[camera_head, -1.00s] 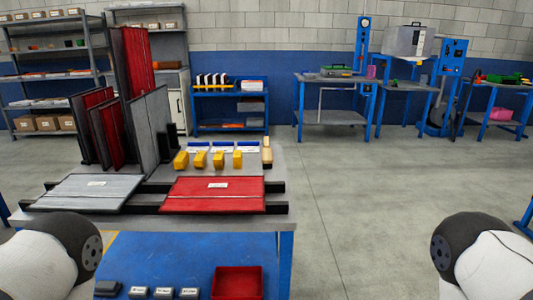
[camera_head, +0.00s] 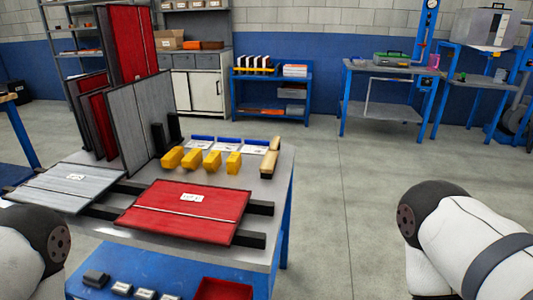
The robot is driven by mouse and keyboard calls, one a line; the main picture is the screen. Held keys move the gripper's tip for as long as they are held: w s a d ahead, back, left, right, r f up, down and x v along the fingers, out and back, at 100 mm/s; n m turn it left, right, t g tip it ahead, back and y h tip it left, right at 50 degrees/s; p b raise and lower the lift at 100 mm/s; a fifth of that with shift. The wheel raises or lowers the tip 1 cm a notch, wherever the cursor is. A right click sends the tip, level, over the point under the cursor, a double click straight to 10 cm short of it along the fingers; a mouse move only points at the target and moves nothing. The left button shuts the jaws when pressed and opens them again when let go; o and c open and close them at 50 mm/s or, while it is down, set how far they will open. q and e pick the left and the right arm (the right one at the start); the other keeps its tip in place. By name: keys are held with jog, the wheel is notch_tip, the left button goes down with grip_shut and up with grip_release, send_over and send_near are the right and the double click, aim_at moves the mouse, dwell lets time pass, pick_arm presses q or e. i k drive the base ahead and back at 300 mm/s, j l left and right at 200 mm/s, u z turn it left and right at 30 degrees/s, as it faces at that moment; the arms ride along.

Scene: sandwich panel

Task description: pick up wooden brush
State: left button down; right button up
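The wooden brush (camera_head: 269,160) appears to be the light tan, elongated piece lying near the right edge of the grey worktable (camera_head: 262,188), just right of the row of yellow blocks. Its bristles cannot be made out. Neither gripper is in view. Only white and black links of my arms show at the lower left and lower right corners, and both are well apart from the brush.
A red panel (camera_head: 190,212) and a grey panel (camera_head: 70,187) lie on dark rails at the table's front. Upright panels (camera_head: 143,124) stand at its left. Several yellow blocks (camera_head: 193,159) sit beside the brush. Open floor (camera_head: 345,200) lies to the right.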

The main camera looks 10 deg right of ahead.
aim_at(269, 162)
jog(key=i+l+u, duration=0.15)
jog(key=l+u, duration=0.15)
jog(key=l, duration=0.4)
jog(key=l+u, duration=0.3)
jog(key=l, duration=0.4)
jog(key=i+l+u, duration=0.2)
jog(key=l, duration=0.25)
jog(key=l+u, duration=0.2)
jog(key=l, duration=0.25)
jog(key=i+l+u, duration=0.2)
jog(key=l, duration=0.25)
jog(key=k, duration=0.05)
